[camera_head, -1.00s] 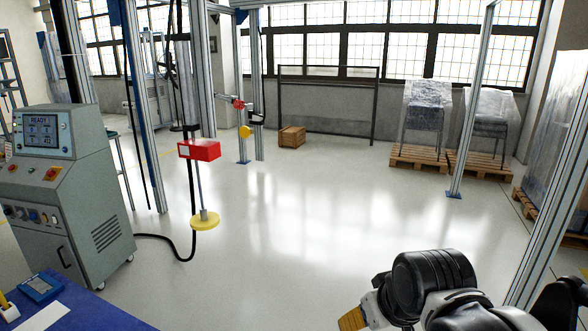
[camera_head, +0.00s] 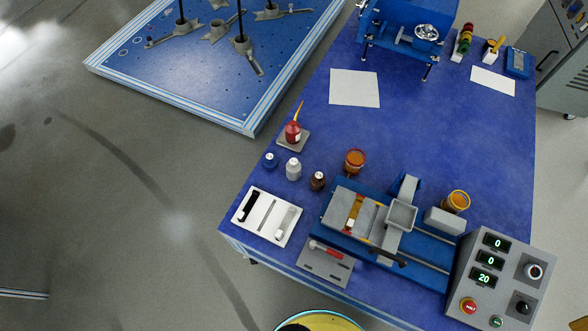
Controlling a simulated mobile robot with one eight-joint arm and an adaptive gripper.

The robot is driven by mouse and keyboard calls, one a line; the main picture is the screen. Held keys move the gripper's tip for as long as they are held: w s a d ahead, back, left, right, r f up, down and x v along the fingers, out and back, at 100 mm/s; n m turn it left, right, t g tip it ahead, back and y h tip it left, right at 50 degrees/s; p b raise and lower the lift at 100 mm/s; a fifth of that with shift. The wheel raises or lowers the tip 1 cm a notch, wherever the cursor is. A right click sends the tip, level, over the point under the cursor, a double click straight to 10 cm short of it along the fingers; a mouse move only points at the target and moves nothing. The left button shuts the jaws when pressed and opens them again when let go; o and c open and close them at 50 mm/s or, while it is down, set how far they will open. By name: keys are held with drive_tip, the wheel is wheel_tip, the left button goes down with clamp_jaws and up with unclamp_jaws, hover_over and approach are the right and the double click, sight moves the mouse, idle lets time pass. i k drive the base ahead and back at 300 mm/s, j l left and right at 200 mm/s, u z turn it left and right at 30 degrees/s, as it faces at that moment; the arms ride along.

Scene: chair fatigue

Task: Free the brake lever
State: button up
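A blue bench machine (camera_head: 440,262) with grey blocks and a small hopper stands near the front of a blue-topped workbench (camera_head: 440,120). A dark lever-like bar (camera_head: 388,256) lies along its front side. A red-handled tool or lever (camera_head: 326,249) rests on a grey plate (camera_head: 322,270) left of the machine. I cannot tell which of these is the brake lever, or whether anything jams it. My gripper is out of view.
Small bottles (camera_head: 293,168), an orange jar (camera_head: 355,161) and a white tray (camera_head: 267,217) stand near the machine. A control box (camera_head: 500,280) with displays is at right. A blue fixture plate (camera_head: 160,80) is at upper left. Bare floor lies at left.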

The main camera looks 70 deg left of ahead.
sight(328, 250)
drive_tip(key=k+j+u, duration=0.15)
drive_tip(key=u, duration=1.7)
